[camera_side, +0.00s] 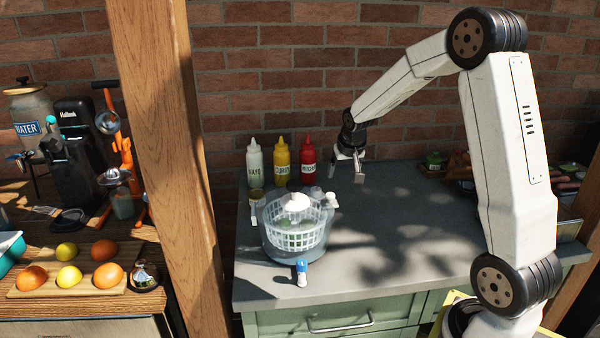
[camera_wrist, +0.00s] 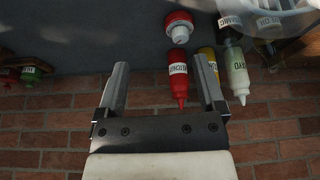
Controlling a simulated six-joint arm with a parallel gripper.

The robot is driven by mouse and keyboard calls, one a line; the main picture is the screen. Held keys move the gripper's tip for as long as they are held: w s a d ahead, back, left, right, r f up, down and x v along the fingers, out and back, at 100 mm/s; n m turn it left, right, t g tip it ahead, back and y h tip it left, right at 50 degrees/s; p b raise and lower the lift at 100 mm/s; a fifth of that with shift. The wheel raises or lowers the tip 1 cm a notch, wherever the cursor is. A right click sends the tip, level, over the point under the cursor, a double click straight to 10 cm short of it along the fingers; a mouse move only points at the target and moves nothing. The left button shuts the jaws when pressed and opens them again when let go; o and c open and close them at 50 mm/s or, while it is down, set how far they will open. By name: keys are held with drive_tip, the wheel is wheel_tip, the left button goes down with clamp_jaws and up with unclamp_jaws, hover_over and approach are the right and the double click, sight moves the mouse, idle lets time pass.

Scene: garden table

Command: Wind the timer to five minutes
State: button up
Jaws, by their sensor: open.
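I cannot clearly pick out the timer. A round red and white thing (camera_wrist: 178,23), which may be it, lies close to the red bottle in the wrist view; its dial or marks cannot be read. My gripper (camera_side: 348,166) hangs above the counter near the wall, right of the red bottle. Its two fingers are apart with nothing between them; they also show in the wrist view (camera_wrist: 162,72). The red bottle (camera_wrist: 178,75) appears beyond the fingers there, and it also stands by the wall in the side view (camera_side: 308,160).
A mayo bottle (camera_side: 254,161) and a yellow bottle (camera_side: 281,160) stand left of the red one. A salad spinner (camera_side: 291,241) stands in front of them, with a small blue and white item (camera_side: 302,271) near the edge.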

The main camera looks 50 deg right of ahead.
drive_tip(key=n+y, duration=0.5)
drive_tip(key=n, duration=0.9)
approach(317, 188)
drive_tip(key=f, duration=0.2)
drive_tip(key=shift+w+a+r+t, duration=0.1)
drive_tip(key=shift+a+r+t, duration=0.1)
drive_tip(key=shift+a+t, duration=0.1)
drive_tip(key=shift+x, duration=3.9)
clamp_jaws()
